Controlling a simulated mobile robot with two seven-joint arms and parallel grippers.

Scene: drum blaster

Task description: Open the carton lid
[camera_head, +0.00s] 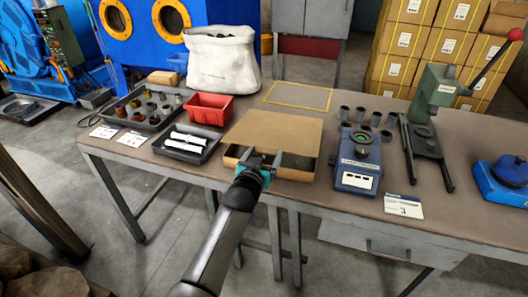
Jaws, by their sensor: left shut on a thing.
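The carton (296,174) is a low brown cardboard box at the front edge of the workbench. Its flat tan lid (274,131) covers the top. A dark strip shows under the lid's front edge, on both sides of my gripper. My left gripper (264,160) is at the middle of the carton's front edge, shut on the lid's front edge. The fingers and wrist hide the middle of the carton's front. My right gripper is not in view.
On the workbench (258,101), a black tray (170,153) with white cylinders and a red bin (211,110) stand left of the carton. A yellow-outlined area (299,96) behind is clear.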

